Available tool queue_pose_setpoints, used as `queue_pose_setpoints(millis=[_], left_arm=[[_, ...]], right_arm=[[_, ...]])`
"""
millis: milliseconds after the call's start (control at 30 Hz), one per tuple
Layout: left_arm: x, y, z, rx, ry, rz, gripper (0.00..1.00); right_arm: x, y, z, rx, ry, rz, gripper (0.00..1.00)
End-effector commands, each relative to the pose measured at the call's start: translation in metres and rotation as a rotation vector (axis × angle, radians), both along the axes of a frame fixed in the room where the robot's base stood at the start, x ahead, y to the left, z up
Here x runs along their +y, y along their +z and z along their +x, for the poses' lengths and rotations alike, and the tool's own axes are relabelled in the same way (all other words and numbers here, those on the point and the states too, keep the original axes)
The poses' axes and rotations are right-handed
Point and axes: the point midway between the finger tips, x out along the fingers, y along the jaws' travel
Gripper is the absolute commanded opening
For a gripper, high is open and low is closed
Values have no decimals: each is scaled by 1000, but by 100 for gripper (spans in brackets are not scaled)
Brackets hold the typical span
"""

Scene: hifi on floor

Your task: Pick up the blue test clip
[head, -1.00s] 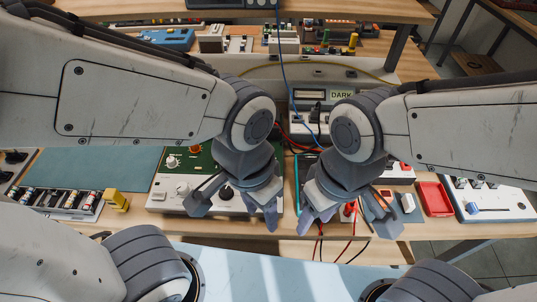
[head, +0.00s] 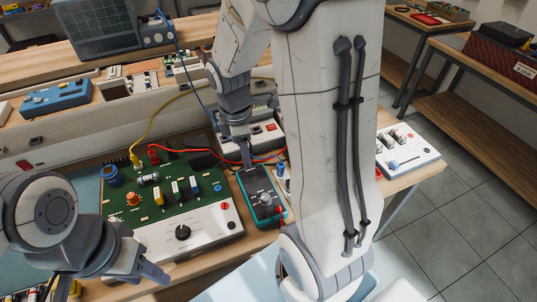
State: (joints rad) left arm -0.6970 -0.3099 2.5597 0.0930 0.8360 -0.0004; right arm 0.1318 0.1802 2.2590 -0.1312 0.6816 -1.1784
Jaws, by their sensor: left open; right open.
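I cannot make out a blue test clip for certain. A blue lead (head: 183,48) runs from the oscilloscope down to the right, and its lower end is hidden behind my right arm. My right gripper (head: 246,160) reaches down from above, its fingers over the upper end of a teal-edged meter (head: 262,196); whether they touch anything is unclear. No held object shows. My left gripper (head: 150,275) is open and empty at the bench's front edge, in front of the green circuit board (head: 150,208).
A yellow lead (head: 150,118) and a red lead (head: 190,151) cross above the board. A white panel (head: 415,152) with a small blue part lies at right. The oscilloscope (head: 105,28) stands on the back shelf. Open floor lies at right.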

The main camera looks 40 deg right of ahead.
Motion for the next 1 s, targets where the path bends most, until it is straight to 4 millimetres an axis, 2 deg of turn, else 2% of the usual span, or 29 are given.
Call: queue_pose_setpoints(millis=[33,100,200,300,600,833,1000], left_arm=[[0,4,0,0,0,0,50],[0,6,0,0,0,0,50],[0,7,0,0,0,0,50],[0,7,0,0,0,0,50],[0,4,0,0,0,0,50],[0,5,0,0,0,0,50],[0,2,0,0,0,0,50]], right_arm=[[-28,-5,3,18,25,-9,60],[-57,-11,4,35,82,-18,60],[-85,-18,3,52,141,-27,60],[-99,-26,2,61,173,-30,60],[-105,-69,0,65,185,-30,60],[-107,-87,-3,65,185,-29,60],[-109,-114,-8,64,185,-29,60]])
